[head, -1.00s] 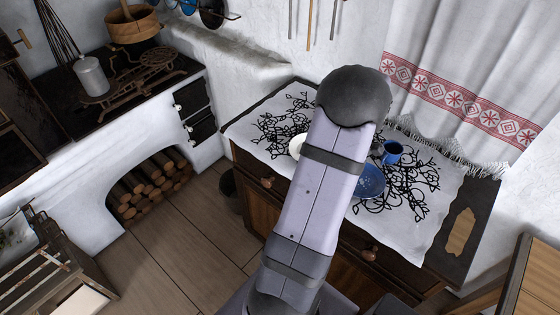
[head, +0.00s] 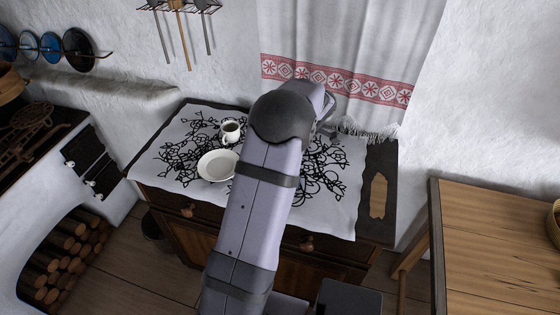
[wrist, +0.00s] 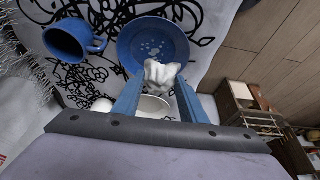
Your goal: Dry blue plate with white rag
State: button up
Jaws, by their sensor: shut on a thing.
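The white rag (wrist: 161,74) is a crumpled bunch between the two blue fingers of my gripper (wrist: 159,90) in the wrist view. My gripper is shut on it. The blue plate (wrist: 152,38) lies on the patterned cloth just beyond the rag, with pale spots at its centre. The rag overlaps the plate's near rim in this view; I cannot tell whether they touch. In the head view my arm hides the blue plate and the rag.
A blue mug (wrist: 68,40) stands beside the blue plate. A white plate (head: 217,165) and a white cup (head: 230,131) stand on the patterned cloth (head: 335,215) left of my arm. A fringed curtain (head: 350,60) hangs behind. A wooden table (head: 500,245) is at right.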

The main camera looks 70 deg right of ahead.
notch_tip(320, 180, down, 6)
jog(key=b, duration=0.2)
jog(key=shift+r+b, duration=0.15)
jog(key=shift+b, duration=0.2)
jog(key=shift+f, duration=0.6)
jog(key=shift+d+r, duration=0.35)
jog(key=shift+r, duration=0.05)
jog(key=shift+w+d+f+p, duration=0.1)
jog(key=shift+d+f+p, duration=0.1)
jog(key=shift+d+p, duration=0.2)
jog(key=shift+w+d+f+p, duration=0.1)
jog(key=shift+d+p, duration=0.4)
jog(key=shift+d, duration=0.5)
jog(key=shift+p, duration=0.35)
jog(key=shift+a+f+b, duration=0.25)
jog(key=shift+b, duration=0.1)
jog(key=shift+s+a+b, duration=0.2)
jog(key=shift+a+b, duration=0.5)
jog(key=shift+a, duration=0.75)
jog(key=shift+a+r, duration=0.1)
jog(key=shift+r, duration=0.35)
jog(key=shift+r+p, duration=1.9)
jog(key=shift+r, duration=1.9)
